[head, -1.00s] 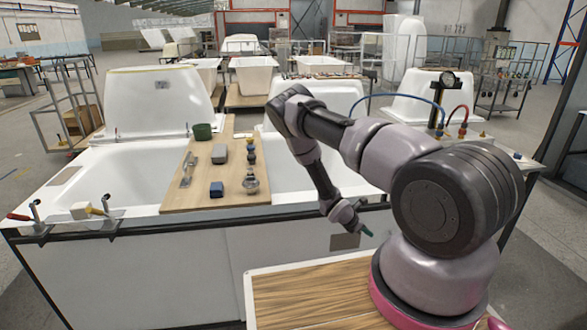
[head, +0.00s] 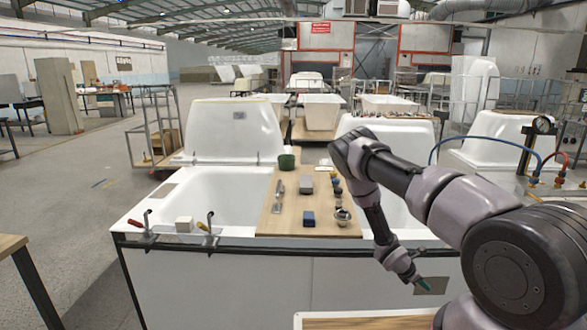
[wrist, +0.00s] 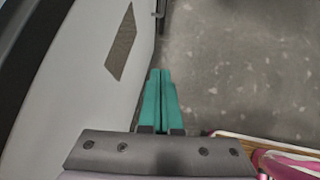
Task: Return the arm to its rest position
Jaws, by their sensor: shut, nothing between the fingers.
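My gripper (head: 421,283) hangs in front of the white bench's front panel in the head view, pointing down and to the right. In the wrist view its teal fingers (wrist: 161,100) lie side by side, shut, with nothing between them. The grey floor (wrist: 245,65) is below them, and the pale panel (wrist: 75,95) with a brown patch is to their left. My arm is bent, its elbow raised over the right-hand tub.
A wooden board (head: 290,222) bridges the tub shells and holds a green cup (head: 287,162), a grey block (head: 306,185), a blue block (head: 309,218) and other small items. Clamps (head: 148,225) sit on the bench's front edge. Open floor (head: 75,245) lies at left.

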